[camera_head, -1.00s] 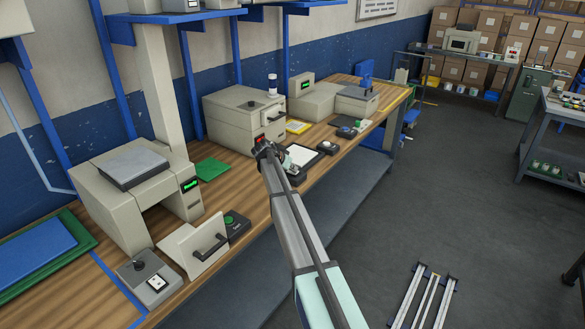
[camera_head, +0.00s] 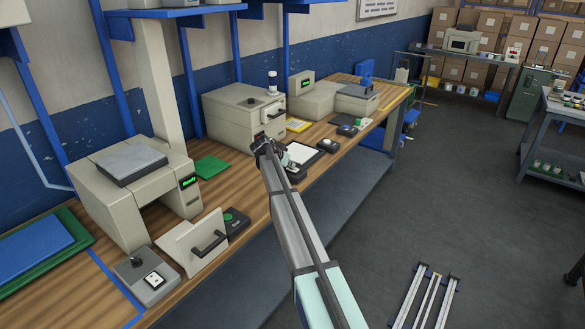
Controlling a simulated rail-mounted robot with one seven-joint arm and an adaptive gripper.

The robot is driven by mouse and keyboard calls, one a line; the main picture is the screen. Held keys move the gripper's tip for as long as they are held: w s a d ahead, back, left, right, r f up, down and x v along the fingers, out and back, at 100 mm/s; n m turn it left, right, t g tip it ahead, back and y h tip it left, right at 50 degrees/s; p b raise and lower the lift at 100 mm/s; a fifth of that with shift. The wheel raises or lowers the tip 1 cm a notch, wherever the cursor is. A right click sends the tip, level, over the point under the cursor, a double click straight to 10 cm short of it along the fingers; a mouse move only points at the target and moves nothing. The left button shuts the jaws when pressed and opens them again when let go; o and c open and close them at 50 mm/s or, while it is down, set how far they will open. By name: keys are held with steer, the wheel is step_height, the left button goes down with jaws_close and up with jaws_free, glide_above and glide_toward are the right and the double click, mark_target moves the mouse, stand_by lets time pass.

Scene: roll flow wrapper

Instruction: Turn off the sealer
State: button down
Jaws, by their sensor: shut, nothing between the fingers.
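A beige box-shaped machine (camera_head: 235,117) stands on the wooden bench in the middle, with a dark knob and a white-capped post on top and a dark handle on its front. It may be the sealer; no label on it is readable. My gripper (camera_head: 264,144) is shut and empty at the lower front of this machine. It covers part of the front panel, so the switch there is hidden or too small to read. I cannot tell whether the gripper touches the machine.
A beige arch-shaped machine (camera_head: 125,205) with a green display stands at left. A grey switch box (camera_head: 148,278), a plate with a dark handle (camera_head: 192,245) and a green-button box (camera_head: 234,221) line the front edge. A black-rimmed tray (camera_head: 300,154) lies right of my gripper.

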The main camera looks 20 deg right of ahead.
steer(key=shift+r, duration=0.15)
step_height(320, 180, up, 4)
steer(key=shift+s+d+r, duration=0.1)
steer(key=shift+s+r, duration=0.05)
steer(key=shift+r, duration=0.05)
steer(key=s+b+v, duration=0.1)
steer(key=b+v, duration=0.1)
steer(key=v, duration=0.7)
steer(key=shift+s, duration=0.25)
